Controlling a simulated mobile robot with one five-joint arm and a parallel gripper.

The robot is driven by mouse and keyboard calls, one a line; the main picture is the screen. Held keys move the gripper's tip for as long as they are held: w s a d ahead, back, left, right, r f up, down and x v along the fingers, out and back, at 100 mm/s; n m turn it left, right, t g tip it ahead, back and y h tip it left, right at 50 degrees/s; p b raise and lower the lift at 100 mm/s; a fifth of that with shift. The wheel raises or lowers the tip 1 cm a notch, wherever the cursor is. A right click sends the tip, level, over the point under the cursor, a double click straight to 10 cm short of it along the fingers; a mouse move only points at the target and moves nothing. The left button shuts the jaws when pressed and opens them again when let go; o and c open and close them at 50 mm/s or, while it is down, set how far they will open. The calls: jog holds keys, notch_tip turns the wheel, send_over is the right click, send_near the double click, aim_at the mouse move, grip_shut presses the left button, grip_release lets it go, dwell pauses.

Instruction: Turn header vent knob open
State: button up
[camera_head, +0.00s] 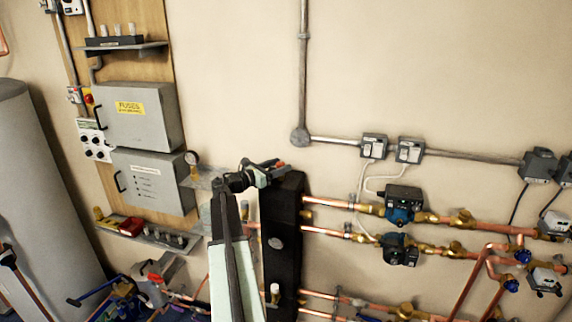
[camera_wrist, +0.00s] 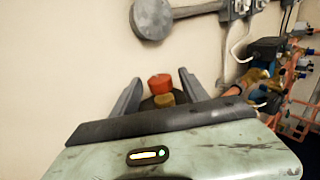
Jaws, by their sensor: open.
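The header vent knob is a small red cap (camera_wrist: 160,83) on a brass stem (camera_wrist: 164,98) in the wrist view. It sits between the two dark fingers of my gripper (camera_wrist: 160,77), with wall visible on both sides of it. My gripper is open, and the fingers appear apart from the knob. In the head view my gripper (camera_head: 268,172) is at the top of the tall black header (camera_head: 281,245). A bit of red shows there by the fingers, but the knob is mostly hidden. The stem's lower end is hidden behind my gripper body in the wrist view.
Copper pipes (camera_head: 335,204) with pumps (camera_head: 402,204) and valves run right from the header. Grey fuse boxes (camera_head: 140,116) hang further left. Conduit (camera_head: 335,140) crosses the wall above. The wall directly above the header is bare.

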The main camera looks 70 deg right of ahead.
jog(key=shift+x, duration=1.8)
grip_shut()
